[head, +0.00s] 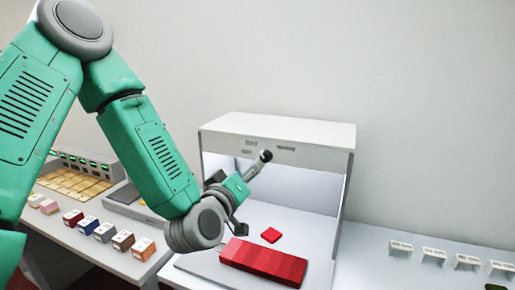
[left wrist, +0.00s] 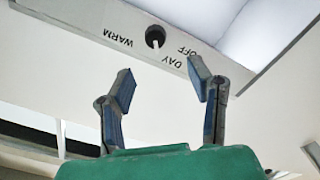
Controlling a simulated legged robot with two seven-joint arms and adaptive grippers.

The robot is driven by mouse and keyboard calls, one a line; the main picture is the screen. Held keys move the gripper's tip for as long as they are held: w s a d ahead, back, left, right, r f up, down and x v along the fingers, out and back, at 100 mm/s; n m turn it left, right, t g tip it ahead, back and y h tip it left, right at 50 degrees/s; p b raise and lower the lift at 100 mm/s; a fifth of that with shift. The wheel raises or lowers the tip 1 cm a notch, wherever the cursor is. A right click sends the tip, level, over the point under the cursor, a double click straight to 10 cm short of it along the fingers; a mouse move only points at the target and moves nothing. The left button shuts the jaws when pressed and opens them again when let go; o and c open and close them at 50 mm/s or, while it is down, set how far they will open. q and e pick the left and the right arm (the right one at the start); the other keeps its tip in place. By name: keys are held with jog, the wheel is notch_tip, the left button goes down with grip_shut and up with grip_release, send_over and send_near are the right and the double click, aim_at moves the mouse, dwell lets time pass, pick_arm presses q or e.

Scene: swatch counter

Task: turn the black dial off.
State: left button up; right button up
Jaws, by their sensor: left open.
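The black dial (head: 266,155) sits on the front top panel of the white light box (head: 278,127). In the left wrist view the dial (left wrist: 155,36) is round, with a white pointer mark and the labels WARM, DAY and OFF around it, upside down. The mark points down in that picture, nearest DAY. My left gripper (head: 251,172) is just in front of the dial in the head view. In the left wrist view its two blue-padded fingers (left wrist: 162,82) are spread, empty, and apart from the dial. My right gripper is not in view.
A red striped strip (head: 263,262) and a small red square (head: 271,235) lie inside the light box. Several coloured blocks (head: 104,232) and a tray of yellowish tiles (head: 75,182) are at left. White label stands (head: 433,255) are on the counter at right.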

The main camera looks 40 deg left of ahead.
pick_arm(q)
jog(key=p+v, duration=0.4)
jog(key=p, duration=0.2)
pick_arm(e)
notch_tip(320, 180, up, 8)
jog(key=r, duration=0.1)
pick_arm(q)
jog(key=b, duration=1.4)
send_near(262, 156)
jog(key=w, duration=0.1)
jog(key=shift+m, duration=0.4)
jog(key=p+x, duration=0.2)
jog(key=x, duration=0.6)
jog(key=shift+w+a, duration=0.3)
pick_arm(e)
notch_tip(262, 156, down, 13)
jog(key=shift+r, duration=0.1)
pick_arm(q)
grip_shut()
